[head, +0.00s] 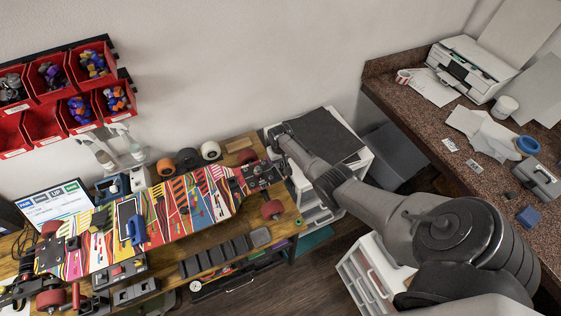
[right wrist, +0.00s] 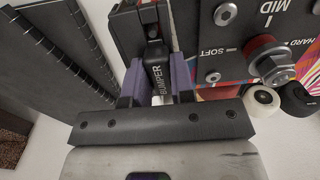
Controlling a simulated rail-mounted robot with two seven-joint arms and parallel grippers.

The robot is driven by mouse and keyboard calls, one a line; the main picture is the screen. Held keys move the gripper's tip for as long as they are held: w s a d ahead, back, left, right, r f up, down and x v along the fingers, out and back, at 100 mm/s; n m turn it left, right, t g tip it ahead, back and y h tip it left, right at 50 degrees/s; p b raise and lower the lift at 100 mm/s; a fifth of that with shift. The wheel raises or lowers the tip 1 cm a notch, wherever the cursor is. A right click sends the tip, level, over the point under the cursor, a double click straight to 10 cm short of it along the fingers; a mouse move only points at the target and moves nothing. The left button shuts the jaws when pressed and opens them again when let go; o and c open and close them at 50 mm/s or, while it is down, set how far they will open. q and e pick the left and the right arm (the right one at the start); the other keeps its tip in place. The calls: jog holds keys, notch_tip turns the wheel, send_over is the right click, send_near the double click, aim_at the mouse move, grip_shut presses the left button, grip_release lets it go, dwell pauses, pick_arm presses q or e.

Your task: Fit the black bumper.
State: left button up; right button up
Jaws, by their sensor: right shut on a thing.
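My right gripper (head: 277,146) is at the right end of the colorful board (head: 185,215). In the right wrist view its two purple finger pads (right wrist: 158,85) are shut on a black block lettered BUMPER (right wrist: 157,72). The bumper is too small to make out in the head view. My left gripper does not show clearly.
The board lies on a wooden bench (head: 285,222) with red wheels (head: 272,209), loose wheels (head: 210,150) and a row of dark blocks (head: 220,255). Red bins (head: 97,62) hang on the wall. A white drawer unit (head: 357,165) stands right of the bench. A speckled counter (head: 400,95) is at the right.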

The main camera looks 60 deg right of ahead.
jog(key=shift+f, duration=0.15)
dwell(0.5)
jog(key=o, duration=0.9)
jog(key=shift+c, duration=1.3)
